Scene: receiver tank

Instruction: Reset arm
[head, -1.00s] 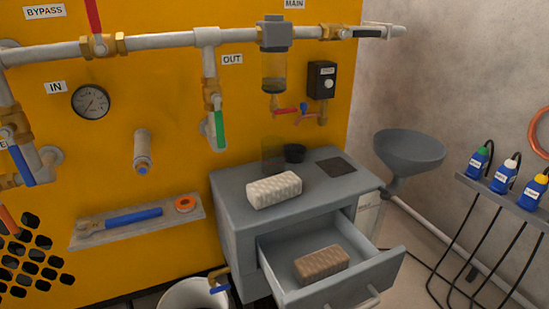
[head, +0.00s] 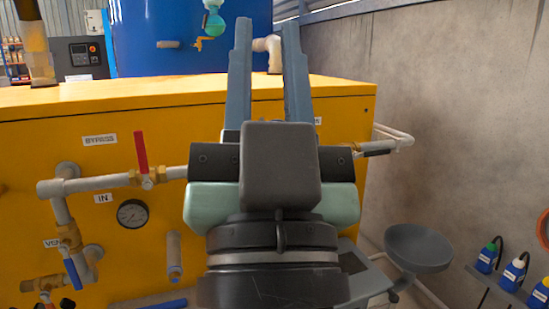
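My gripper (head: 267,24) stands upright in the middle of the head view, its two long blue-grey fingers pointing up. The fingers are apart with a clear gap between them, and nothing shows in the gap. The dark wrist and pale green gripper body below them hide the middle of the yellow cabinet and part of its piping.
The yellow cabinet (head: 100,185) carries a pipe with a red-handled valve (head: 142,152) and a gauge (head: 132,213). A blue tank (head: 140,45) stands behind. A grey funnel (head: 418,247) and several blue bottles (head: 512,274) are at the right, near the wall.

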